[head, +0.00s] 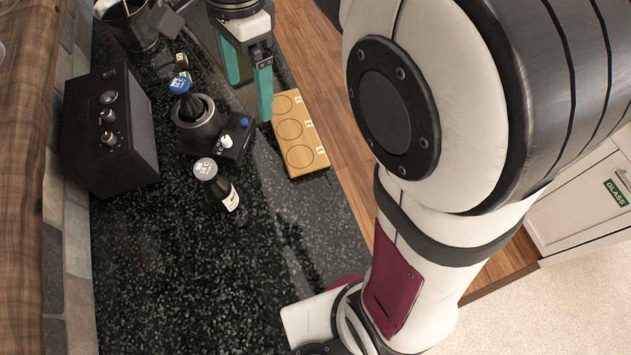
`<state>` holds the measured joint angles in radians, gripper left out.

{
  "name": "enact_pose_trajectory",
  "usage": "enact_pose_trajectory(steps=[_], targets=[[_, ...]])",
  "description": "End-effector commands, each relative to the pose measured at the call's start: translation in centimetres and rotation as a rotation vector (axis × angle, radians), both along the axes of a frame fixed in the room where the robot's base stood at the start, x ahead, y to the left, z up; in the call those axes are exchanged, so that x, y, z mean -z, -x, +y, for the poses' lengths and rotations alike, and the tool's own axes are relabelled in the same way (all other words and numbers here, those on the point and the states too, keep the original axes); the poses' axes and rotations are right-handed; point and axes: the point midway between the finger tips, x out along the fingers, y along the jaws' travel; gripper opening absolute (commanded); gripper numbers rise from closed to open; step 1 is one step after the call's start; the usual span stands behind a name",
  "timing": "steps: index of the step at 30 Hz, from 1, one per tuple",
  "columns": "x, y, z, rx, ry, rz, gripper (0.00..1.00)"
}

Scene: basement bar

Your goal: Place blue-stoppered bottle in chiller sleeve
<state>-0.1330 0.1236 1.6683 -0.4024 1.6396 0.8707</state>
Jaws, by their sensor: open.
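The blue-stoppered bottle (181,84) stands with its dark neck rising out of a black round sleeve (197,122), which looks like the chiller sleeve. Its lower body is hidden inside the sleeve, and I cannot tell how deep it sits. The sleeve is joined to a dark base with a blue and a white knob. My gripper (250,92) has two teal fingers spread apart with nothing between them. It is to the right of the bottle, apart from it, near the wooden board.
A grey-stoppered bottle (207,170) stands in front of the sleeve. A wooden board (300,132) with three circles lies on the right. A black box with knobs (108,130) stands at left, a metal bucket (127,24) behind. The dark counter (180,270) is clear in front.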

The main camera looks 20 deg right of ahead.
Motion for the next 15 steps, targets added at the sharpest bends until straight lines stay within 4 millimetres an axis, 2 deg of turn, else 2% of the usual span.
enact_pose_trajectory(steps=[1,3,6,9,12,15], targets=[[0.4,4.7,-1.3,-0.148,-0.02,-0.018,0.96],[2.1,10.6,-2.4,-0.366,-0.048,-0.045,0.96],[5.2,16.7,-3.0,-0.592,-0.073,-0.081,0.96],[7.3,19.9,-3.1,-0.717,-0.087,-0.101,0.96],[8.0,20.8,-3.1,-0.759,-0.09,-0.107,0.96],[8.0,20.8,-3.0,-0.76,-0.091,-0.106,0.96]])
